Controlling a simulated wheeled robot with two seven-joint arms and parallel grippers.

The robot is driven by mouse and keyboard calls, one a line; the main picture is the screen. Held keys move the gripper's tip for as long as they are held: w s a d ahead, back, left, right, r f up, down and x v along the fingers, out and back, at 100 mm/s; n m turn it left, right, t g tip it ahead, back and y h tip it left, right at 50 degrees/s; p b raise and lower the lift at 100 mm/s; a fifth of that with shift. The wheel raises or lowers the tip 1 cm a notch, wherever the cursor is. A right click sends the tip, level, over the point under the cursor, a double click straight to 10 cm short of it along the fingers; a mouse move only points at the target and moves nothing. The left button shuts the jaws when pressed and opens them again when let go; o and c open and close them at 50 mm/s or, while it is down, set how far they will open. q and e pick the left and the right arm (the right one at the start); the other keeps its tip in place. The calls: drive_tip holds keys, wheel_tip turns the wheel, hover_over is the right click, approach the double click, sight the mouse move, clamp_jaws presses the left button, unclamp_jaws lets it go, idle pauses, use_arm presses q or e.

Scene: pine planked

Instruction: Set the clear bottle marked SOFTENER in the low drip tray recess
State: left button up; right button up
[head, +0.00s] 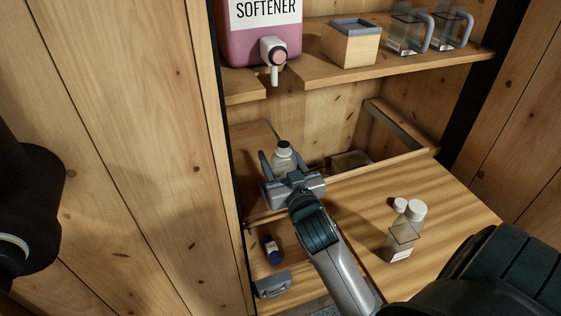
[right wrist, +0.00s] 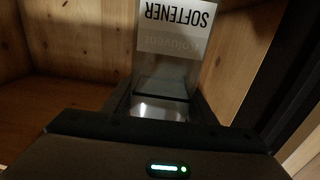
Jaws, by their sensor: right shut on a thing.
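My right gripper (head: 284,172) is shut on a clear bottle (head: 283,155) with a black cap, in the low bay at the left of the cabinet. In the right wrist view the bottle (right wrist: 168,75) shows between the fingers, its white SOFTENER label upside down. The recess (head: 252,140) lies under the spout of the big pink SOFTENER dispenser (head: 255,40). The gripper hides the bottle's base, so I cannot tell whether it touches the recess floor. My left gripper is out of view.
Two clear bottles with white caps (head: 403,238) stand on the counter (head: 450,205). A small blue bottle (head: 272,248) is at lower left, above a grey handle (head: 273,286). A wooden box (head: 350,45) and glass mugs (head: 405,35) stand on the upper shelf. The dispenser's tap (head: 273,55) overhangs.

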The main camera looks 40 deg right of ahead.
use_arm(q)
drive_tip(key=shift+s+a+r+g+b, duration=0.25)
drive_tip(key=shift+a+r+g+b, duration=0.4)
drive_tip(key=shift+b, duration=0.4)
use_arm(e)
drive_tip(key=x, duration=0.5)
drive_tip(key=shift+w+f, duration=0.2)
drive_tip(key=shift+w, duration=0.1)
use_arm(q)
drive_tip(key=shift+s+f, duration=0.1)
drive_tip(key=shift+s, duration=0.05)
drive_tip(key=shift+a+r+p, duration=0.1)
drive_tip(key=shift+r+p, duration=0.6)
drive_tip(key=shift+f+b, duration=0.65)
use_arm(e)
drive_tip(key=shift+f, duration=1.25)
idle(0.7)
drive_tip(key=o, duration=1.3)
